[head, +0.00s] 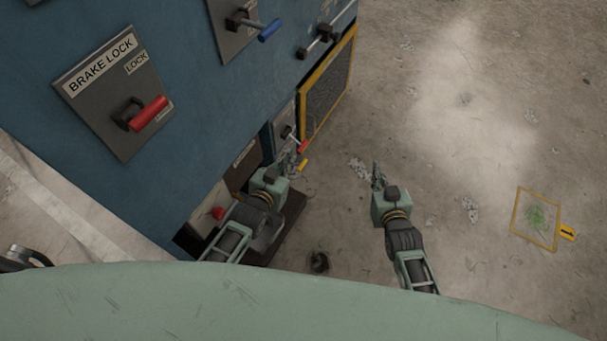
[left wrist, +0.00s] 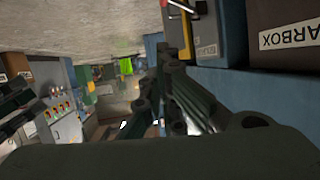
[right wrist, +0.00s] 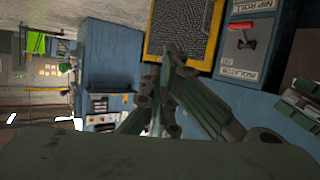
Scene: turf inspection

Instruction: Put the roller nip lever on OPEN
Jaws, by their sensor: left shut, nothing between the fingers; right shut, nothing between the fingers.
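A small lever with a red grip (head: 301,146) sits low on the blue machine in the head view. The right wrist view shows a red-handled lever (right wrist: 244,43) on a grey plate. A label starting "NIP ROLL" is above it and one seeming to read "ISOLATOR" below; I cannot tell which is its title. No OPEN mark is readable. My left gripper (head: 290,160) is shut and empty, close beside the small lever; contact cannot be told. My right gripper (head: 378,174) is shut and empty over the floor, right of the machine.
The brake lock lever (head: 150,113) and a blue-handled lever (head: 269,31) stick out higher on the machine. A yellow-framed mesh guard (head: 327,85) is beside the low lever. A yellow frame with green bits (head: 536,218) lies on open floor at right.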

